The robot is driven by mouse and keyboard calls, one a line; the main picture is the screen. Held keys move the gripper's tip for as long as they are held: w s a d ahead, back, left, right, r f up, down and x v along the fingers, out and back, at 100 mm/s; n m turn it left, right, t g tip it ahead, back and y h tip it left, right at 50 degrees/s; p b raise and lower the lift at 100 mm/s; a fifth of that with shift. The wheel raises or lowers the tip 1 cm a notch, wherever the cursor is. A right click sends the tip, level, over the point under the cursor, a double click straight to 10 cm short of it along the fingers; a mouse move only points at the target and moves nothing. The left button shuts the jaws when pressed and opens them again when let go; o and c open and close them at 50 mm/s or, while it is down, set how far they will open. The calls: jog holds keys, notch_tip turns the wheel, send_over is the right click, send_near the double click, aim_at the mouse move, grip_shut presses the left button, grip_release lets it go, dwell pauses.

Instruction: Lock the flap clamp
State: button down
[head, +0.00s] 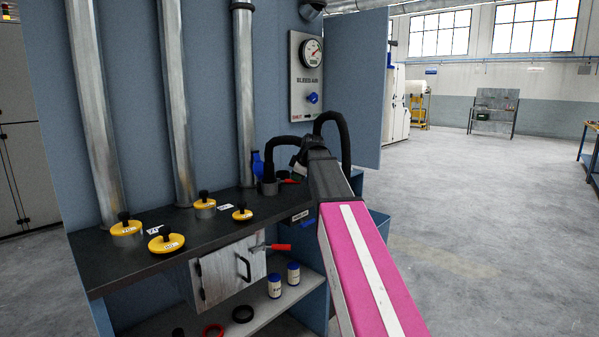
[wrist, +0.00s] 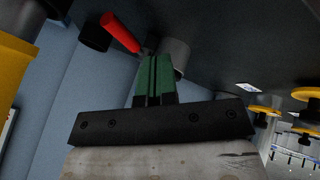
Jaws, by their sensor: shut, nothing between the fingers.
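A grey metal flap (head: 228,270) with a black pull handle hangs below the front edge of the bench in the head view. A clamp with a red lever (head: 278,247) is at its upper right edge, the lever sticking out to the right. My gripper (wrist: 157,65) is shut and empty, its green fingers together in the wrist view. It is above the bench's right end, apart from the flap and higher than it. The wrist view shows a red handle (wrist: 120,32) and a grey cylinder (wrist: 177,55) near the fingertips.
The dark bench top (head: 150,255) carries several yellow-topped knobs (head: 168,243) and upright pipes. A gauge panel (head: 306,75) is on the blue wall. Jars (head: 274,286) and dark and red rings stand on the shelf below. Open floor (head: 480,230) lies to the right.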

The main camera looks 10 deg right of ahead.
jog(key=x, duration=0.4)
jog(key=shift+w+f, duration=0.15)
jog(key=shift+w, duration=0.3)
jog(key=shift+w+d, duration=0.3)
jog(key=shift+w, duration=0.7)
jog(key=shift+w+d+f, duration=0.1)
jog(key=shift+w+d, duration=0.05)
jog(key=shift+w, duration=0.35)
